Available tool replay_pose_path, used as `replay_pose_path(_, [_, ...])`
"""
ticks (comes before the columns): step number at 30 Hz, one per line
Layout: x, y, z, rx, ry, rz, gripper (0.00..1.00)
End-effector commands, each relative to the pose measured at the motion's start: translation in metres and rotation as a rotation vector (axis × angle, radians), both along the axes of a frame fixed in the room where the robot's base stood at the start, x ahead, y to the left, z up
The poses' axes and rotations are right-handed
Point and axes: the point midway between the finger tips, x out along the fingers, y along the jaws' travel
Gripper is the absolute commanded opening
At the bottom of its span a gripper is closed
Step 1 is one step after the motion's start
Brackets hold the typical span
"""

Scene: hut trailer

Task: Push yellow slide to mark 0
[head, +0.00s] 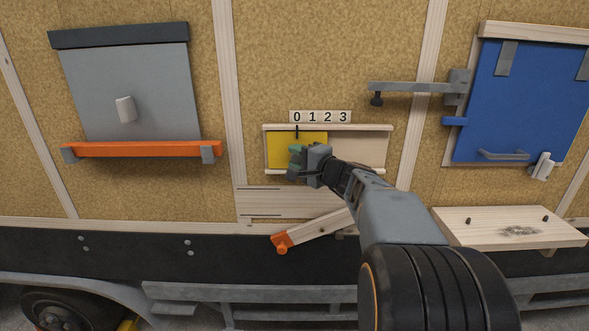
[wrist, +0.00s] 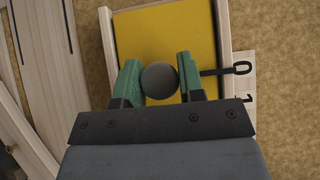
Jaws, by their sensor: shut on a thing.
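The yellow slide (head: 283,150) sits in a wooden frame (head: 362,150) on the wall, at the frame's left end. Its black pointer (head: 297,131) stands under the 0 of the number strip (head: 320,116), which reads 0 1 2 3. In the wrist view the pointer (wrist: 215,72) reaches toward the 0. My gripper (head: 296,156) is in front of the slide. In the wrist view its green fingertips (wrist: 158,82) are shut on a round dark knob (wrist: 159,81) on the yellow slide (wrist: 165,40). My gripper hides part of the slide in the head view.
An orange-tipped wooden lever (head: 310,230) is below the frame. A grey panel (head: 130,92) with an orange bar (head: 145,149) is at left. A blue door (head: 520,105), a metal arm (head: 415,88) and a wooden shelf (head: 500,225) are at right.

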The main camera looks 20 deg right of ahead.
Motion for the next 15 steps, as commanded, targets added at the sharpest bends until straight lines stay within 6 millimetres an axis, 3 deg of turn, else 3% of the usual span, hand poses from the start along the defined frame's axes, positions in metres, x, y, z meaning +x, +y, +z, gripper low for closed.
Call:
replay_pose_path(8, [0.0012, 0.0033, 0.0009, 0.002, 0.001, 0.005, 0.00])
replay_pose_path(9, [0.0012, 0.0035, 0.0009, 0.002, 0.001, 0.006, 0.37])
replay_pose_path(15, [0.0010, 0.0031, 0.0008, 0.001, 0.000, 0.005, 0.56])
